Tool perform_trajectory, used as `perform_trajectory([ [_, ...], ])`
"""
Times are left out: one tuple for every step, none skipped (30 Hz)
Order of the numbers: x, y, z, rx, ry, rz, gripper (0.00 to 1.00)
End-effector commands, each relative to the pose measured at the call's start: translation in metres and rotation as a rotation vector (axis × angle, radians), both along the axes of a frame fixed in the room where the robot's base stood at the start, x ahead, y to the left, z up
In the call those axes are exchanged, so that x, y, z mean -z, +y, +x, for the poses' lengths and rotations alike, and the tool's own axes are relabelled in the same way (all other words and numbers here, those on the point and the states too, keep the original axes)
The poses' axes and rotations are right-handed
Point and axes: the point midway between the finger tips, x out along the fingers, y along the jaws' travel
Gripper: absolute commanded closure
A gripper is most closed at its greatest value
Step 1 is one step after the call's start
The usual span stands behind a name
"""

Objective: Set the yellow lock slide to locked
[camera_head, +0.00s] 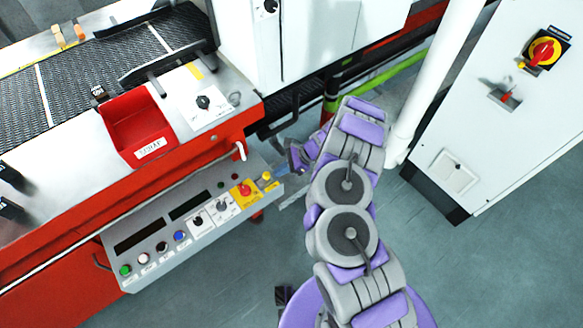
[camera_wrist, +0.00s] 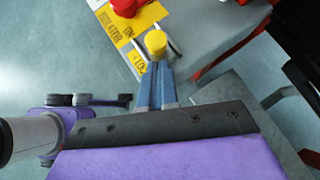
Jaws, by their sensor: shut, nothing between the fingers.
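The yellow lock slide (camera_head: 267,176) is a small yellow knob at the right end of the grey control panel (camera_head: 153,266). In the wrist view its round yellow knob (camera_wrist: 156,43) stands by a yellow label and a bright slot edge. My gripper (camera_head: 279,173) reaches in from the right, close to the knob. In the wrist view my blue-grey gripper fingers (camera_wrist: 157,66) are shut and empty, with their tips right at the near side of the knob. I cannot tell whether they touch it. The slide's label is only partly readable, so its position is unclear.
A red rotary switch on a yellow plate (camera_head: 244,190) sits just left of the slide; its red knob (camera_wrist: 125,6) shows in the wrist view. Several buttons line the panel. A red scrap bin (camera_head: 137,124) is above. A white pipe (camera_head: 432,85) stands right of my arm.

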Motion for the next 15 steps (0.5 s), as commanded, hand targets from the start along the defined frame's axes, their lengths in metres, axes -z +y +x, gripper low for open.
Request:
perform_trajectory([
  [0.0006,0.0046,-0.0010,-0.001,0.001,0.001,1.00],
  [0.0006,0.0064,-0.0013,-0.001,0.001,0.001,1.00],
  [0.0005,0.0084,-0.0016,-0.001,0.001,0.001,1.00],
  [0.0004,0.0093,-0.0017,-0.001,0.001,0.001,1.00],
  [0.0003,0.0101,-0.0018,-0.001,0.001,0.001,1.00],
  [0.0001,0.0106,-0.0018,-0.001,0.001,0.001,1.00],
  [0.0001,0.0109,-0.0019,-0.001,0.001,0.001,1.00],
  [0.0000,0.0109,-0.0018,-0.001,0.001,0.000,1.00],
  [-0.0001,0.0108,-0.0018,-0.001,0.001,0.000,1.00],
  [-0.0001,0.0108,-0.0016,-0.001,0.001,0.000,1.00],
  [-0.0001,0.0106,-0.0015,-0.001,0.001,0.000,1.00],
  [-0.0001,0.0106,-0.0015,-0.001,0.001,0.000,1.00],
  [-0.0002,0.0106,-0.0015,-0.001,0.001,0.000,1.00],
  [-0.0002,0.0106,-0.0015,-0.001,0.001,0.000,1.00],
  [-0.0002,0.0107,-0.0015,-0.001,0.001,0.000,1.00],
])
